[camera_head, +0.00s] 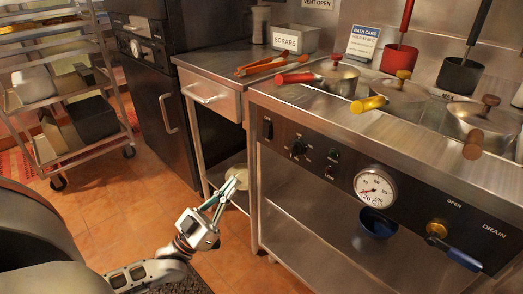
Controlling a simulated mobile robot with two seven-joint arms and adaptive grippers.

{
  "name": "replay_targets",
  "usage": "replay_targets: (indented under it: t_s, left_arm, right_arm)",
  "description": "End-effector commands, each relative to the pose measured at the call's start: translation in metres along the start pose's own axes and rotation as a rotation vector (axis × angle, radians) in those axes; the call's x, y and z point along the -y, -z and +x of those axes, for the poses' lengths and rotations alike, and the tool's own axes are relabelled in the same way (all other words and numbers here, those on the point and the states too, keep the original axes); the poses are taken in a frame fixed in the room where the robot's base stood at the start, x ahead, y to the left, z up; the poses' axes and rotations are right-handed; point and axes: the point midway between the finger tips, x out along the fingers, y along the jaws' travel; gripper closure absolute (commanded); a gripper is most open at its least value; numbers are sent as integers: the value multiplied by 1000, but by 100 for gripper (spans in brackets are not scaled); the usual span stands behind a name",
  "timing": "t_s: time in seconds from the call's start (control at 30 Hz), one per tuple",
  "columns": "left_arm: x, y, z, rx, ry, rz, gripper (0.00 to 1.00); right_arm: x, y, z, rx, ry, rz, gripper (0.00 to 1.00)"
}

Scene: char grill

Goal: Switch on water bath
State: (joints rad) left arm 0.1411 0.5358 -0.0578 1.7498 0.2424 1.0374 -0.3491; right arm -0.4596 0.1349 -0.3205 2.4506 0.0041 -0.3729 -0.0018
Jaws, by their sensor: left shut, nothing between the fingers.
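The water bath (340,128) is a stainless unit on the right with lidded pots set in its top. Its dark front panel (318,163) carries a black switch (267,129) at the left end, a black knob (298,149), a small green light or button (335,154) and a round temperature gauge (375,188). I cannot tell the switch's position. My left gripper (231,184) is shut and empty. It appears left of and lower than the panel, apart from the switch. My right gripper is not in view.
A drain valve with a blue handle (455,251) sticks out at the panel's right. A blue bowl (378,223) shows below the gauge. A side table (212,80) with tongs and a scraps bin (296,38) stands left of the bath. A wheeled rack (75,92) is far left. Tiled floor lies open between.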

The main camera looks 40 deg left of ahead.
Motion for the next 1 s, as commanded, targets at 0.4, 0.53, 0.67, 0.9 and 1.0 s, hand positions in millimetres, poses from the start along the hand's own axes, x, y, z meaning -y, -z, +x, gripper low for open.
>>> replay_targets:
  t_s: [0.4, 0.53, 0.67, 0.9, 1.0]
  left_arm:
    - [21, 5, 3, -75, 25, -5, 100]
    - [20, 5, 3, -74, 25, -5, 100]
    - [21, 6, 9, -75, 25, -6, 100]
    - [21, 9, 47, -77, 24, -5, 100]
    - [22, 10, 67, -76, 23, -5, 100]
  right_arm:
    - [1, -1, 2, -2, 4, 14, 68]
    - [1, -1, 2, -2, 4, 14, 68]
    - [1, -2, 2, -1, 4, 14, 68]
    - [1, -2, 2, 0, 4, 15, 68]
    - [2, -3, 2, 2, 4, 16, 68]
